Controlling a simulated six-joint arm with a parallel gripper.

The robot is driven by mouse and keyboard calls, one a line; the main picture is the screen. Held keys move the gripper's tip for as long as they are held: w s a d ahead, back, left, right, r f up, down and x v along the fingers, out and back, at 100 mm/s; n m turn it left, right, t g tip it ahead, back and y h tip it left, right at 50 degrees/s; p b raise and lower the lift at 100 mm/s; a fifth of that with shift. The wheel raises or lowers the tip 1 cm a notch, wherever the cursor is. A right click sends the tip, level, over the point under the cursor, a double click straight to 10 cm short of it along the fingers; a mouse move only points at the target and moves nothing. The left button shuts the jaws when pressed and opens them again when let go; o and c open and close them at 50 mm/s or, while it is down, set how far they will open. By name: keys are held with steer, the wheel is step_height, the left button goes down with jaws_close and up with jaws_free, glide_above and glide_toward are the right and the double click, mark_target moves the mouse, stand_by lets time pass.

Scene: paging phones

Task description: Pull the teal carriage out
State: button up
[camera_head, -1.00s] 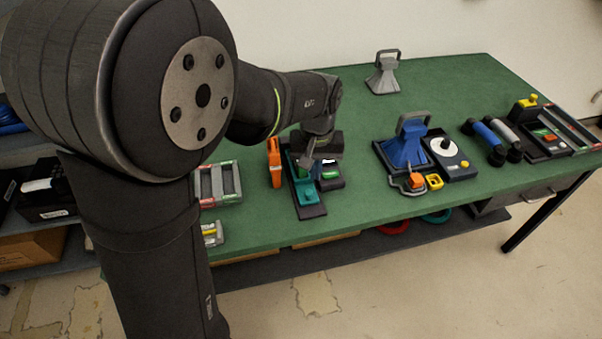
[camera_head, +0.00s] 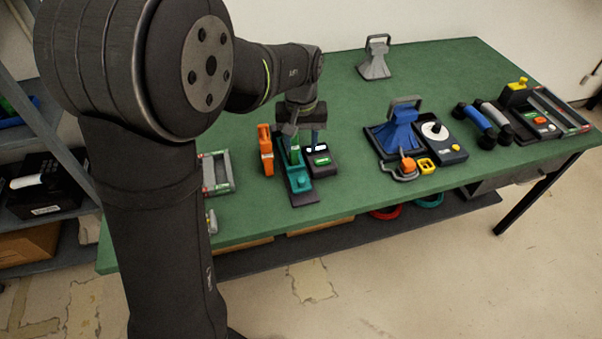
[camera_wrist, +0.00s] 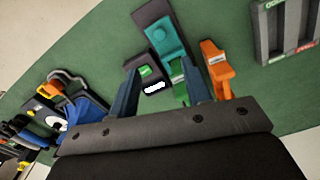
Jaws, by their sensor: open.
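The teal carriage (camera_head: 301,181) lies on a narrow dark rail (camera_head: 306,200) near the front of the green table. A knob rises from its near end, and an upright green part with a pale label stands behind it. In the wrist view the carriage (camera_wrist: 158,32) runs up from between the fingers. My gripper (camera_head: 303,142) points down over the carriage's far part. In the wrist view my gripper (camera_wrist: 164,76) is open, with its fingers spread on either side of the green part. I cannot tell whether either finger touches anything.
An orange upright piece (camera_head: 265,150) stands close on the left. A dark box (camera_head: 322,162) with a green label sits close on the right. A grey frame (camera_head: 217,172) lies further left. A blue stand (camera_head: 398,128) is well to the right, with bare table between.

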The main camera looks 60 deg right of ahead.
mark_target(301, 179)
step_height(301, 179, down, 13)
steer(key=shift+r, duration=0.2)
jaws_close()
